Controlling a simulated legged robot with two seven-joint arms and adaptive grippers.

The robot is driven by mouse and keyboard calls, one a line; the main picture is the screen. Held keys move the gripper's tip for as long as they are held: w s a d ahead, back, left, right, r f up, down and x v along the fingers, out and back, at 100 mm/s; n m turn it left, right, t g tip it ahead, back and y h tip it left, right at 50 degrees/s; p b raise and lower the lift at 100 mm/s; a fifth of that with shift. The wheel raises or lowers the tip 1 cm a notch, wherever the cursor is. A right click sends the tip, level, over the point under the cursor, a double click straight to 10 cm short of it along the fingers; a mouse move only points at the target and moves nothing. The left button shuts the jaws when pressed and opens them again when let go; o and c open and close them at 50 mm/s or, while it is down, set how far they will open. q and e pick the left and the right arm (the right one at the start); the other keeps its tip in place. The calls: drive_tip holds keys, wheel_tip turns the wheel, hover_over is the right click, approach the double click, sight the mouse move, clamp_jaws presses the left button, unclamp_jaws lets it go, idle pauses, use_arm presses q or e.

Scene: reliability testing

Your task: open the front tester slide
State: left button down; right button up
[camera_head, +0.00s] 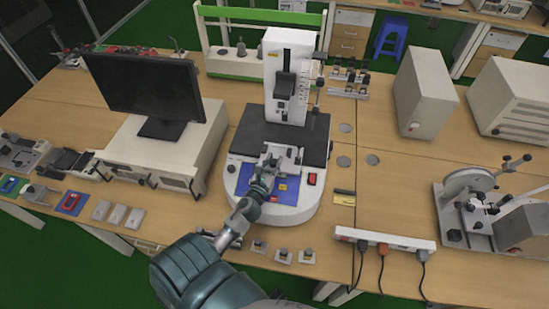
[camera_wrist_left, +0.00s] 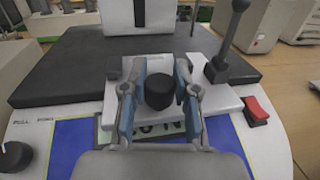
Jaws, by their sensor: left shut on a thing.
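The tester (camera_head: 272,205) is a white rounded base with a black top plate (camera_head: 312,145) and an upright white column (camera_head: 272,62). A light grey slide (camera_wrist_left: 222,100) sits at the front of the plate and bears a round black knob (camera_wrist_left: 160,92). My left gripper (camera_head: 266,172) reaches in from the front, over the blue panel (camera_head: 289,189). In the left wrist view, its two blue-grey fingers (camera_wrist_left: 160,80) are closed around the knob from both sides. The gripper hides part of the slide in the head view. My right gripper is in neither view.
A black lever (camera_wrist_left: 230,38) stands right of the knob, and a red switch (camera_head: 312,179) sits on the base's right front. A monitor (camera_head: 145,85) stands at left. A power strip (camera_head: 385,238) and a wheel device (camera_head: 470,200) are at right.

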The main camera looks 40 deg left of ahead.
use_arm(q)
drive_tip(key=c, duration=0.8)
unclamp_jaws()
drive_tip(key=shift+c, duration=0.2)
drive_tip(key=shift+s, duration=0.1)
drive_tip(key=v, duration=1.2)
drive_tip(key=shift+a, duration=0.15)
